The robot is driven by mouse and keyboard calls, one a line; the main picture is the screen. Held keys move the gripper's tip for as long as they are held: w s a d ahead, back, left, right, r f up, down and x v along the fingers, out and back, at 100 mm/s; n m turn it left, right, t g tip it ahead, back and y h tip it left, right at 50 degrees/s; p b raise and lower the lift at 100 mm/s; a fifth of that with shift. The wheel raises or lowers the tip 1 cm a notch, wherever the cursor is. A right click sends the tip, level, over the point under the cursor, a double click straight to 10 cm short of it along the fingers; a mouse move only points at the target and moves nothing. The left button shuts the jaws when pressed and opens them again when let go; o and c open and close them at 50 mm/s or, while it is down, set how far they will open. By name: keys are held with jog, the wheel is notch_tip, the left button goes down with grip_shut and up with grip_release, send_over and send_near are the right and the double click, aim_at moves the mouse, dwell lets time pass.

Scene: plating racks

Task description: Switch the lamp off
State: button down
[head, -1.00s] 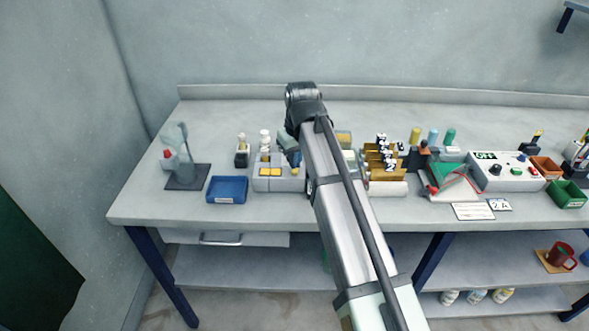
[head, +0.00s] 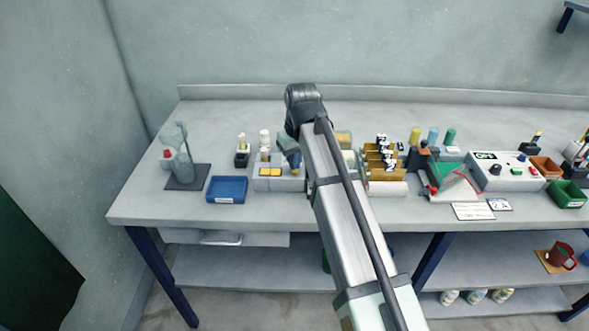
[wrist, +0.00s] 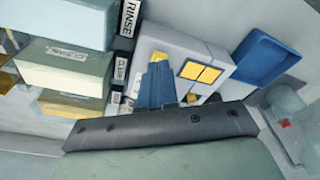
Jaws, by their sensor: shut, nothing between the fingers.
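I cannot tell for sure which thing is the lamp. My gripper (head: 294,163) is shut and empty, its blue fingers pointing down over the right part of the box. In the wrist view the fingers (wrist: 157,70) are beside the yellow panels, with a yellow patch at their tips. I cannot tell whether they touch the box.
A blue tray (head: 227,189) lies left of the box, and a glass vessel on a dark base (head: 186,177) stands further left. Small bottles (head: 264,139) stand behind the box. A brown rack (head: 381,160) and a control box reading OFF (head: 505,176) are to the right.

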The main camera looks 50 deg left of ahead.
jog(key=shift+f, duration=0.75)
dwell(0.4)
jog(key=shift+r, duration=3.55)
